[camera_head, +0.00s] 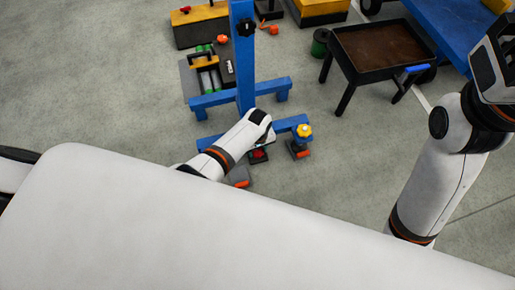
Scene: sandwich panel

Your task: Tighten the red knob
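A small red knob (258,154) sits low near the foot of a blue stand (244,60), on a dark base. My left arm comes out from behind my white body. My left gripper (266,137) is just above the red knob and partly covers it. Its fingers are too small and hidden to tell whether they are open or touch the knob. My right gripper (490,68) is raised at the right edge, far from the knob and partly cut off. Its finger opening is not clear.
A yellow knob (303,131) stands right of the red one, by the blue foot. A black tray table (342,75) and a blue bench (455,28) are at the upper right. Boxes (200,30) stand behind the stand. The grey floor at left is clear.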

